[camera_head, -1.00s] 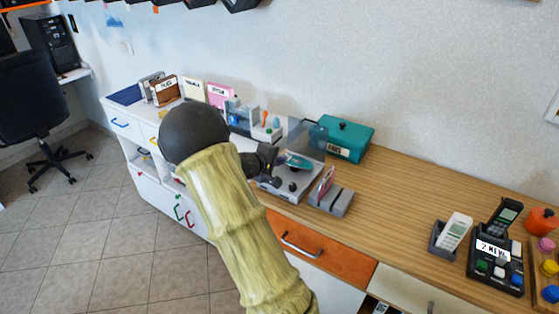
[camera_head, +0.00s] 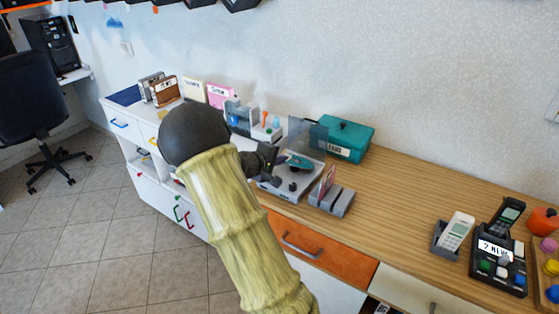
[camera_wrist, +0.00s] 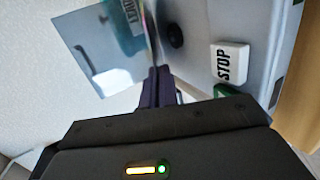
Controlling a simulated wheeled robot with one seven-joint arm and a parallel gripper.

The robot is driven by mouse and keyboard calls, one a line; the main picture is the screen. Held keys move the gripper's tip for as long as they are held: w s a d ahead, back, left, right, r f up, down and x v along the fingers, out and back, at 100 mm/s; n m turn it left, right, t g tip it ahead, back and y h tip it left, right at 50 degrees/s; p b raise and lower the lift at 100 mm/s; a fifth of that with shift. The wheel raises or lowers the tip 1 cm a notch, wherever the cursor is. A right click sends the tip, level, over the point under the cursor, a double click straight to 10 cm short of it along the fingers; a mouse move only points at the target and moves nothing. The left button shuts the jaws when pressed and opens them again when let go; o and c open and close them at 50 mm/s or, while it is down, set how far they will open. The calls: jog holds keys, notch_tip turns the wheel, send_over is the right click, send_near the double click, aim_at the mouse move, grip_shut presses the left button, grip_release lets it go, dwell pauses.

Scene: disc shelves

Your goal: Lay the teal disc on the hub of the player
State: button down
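The teal disc (camera_head: 300,163) shows in the head view over the deck of the grey player (camera_head: 277,190), just beyond the tip of my gripper (camera_head: 274,158). I cannot tell whether it rests on the hub or is held just above it; the hub is hidden. In the wrist view the dark fingers (camera_wrist: 158,88) point at the player, close together, and no teal disc can be made out. Whether they grip the disc's edge is unclear.
The player's clear lid (camera_head: 303,136) stands raised behind the disc. A teal box (camera_head: 345,140) is behind to the right, and a grey rack (camera_head: 331,198) with a case stands close at the front right.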

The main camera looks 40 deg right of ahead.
jog(key=c, duration=1.6)
grip_release()
jog(key=shift+a, duration=0.1)
jog(key=v, duration=1.7)
jog(key=shift+a+r, duration=0.1)
jog(key=shift+a, duration=0.05)
